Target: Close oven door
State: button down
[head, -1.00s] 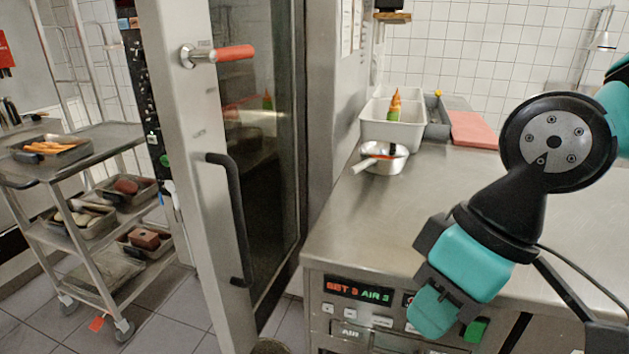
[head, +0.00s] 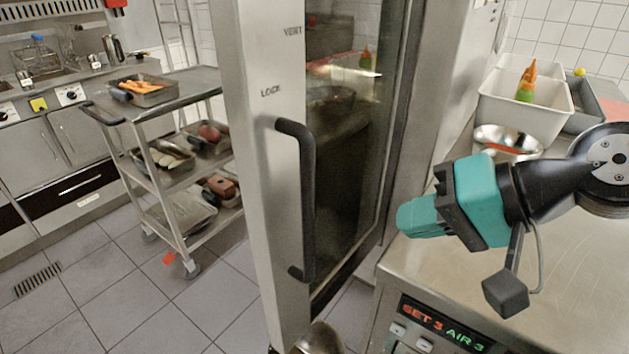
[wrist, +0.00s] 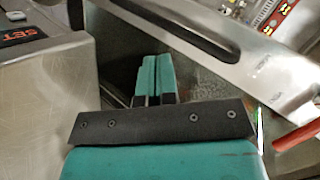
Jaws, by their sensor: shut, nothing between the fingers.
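The oven door (head: 272,180) stands open in the head view, a tall steel frame with a dark glass pane (head: 345,150). Its long black handle (head: 308,200) is upright on the steel frame, and it also shows in the wrist view (wrist: 190,25). My gripper (head: 402,218) is to the right of the door and handle, above the counter's left edge. Its teal fingers are together and empty, and they also show in the wrist view (wrist: 154,76). A gap shows between the fingers and the handle. A red lever (wrist: 300,137) is at the wrist view's right edge.
A tray trolley (head: 190,90) stands to the left. A rounded metal object (head: 318,340) is low by the door.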

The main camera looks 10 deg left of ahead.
jog(key=w+a+f+m+t+y+p, duration=0.1)
jog(key=w+a+f+m+t, duration=0.1)
jog(key=w+a, duration=0.4)
jog(key=w+a+f+m+t+y+p, duration=0.1)
jog(key=w+a+m, duration=0.3)
jog(key=a, duration=0.5)
jog(key=shift+w+f+t+y, duration=0.4)
jog(key=shift+w+f, duration=0.35)
jog(key=shift+w, duration=0.45)
jog(key=shift+p, duration=0.35)
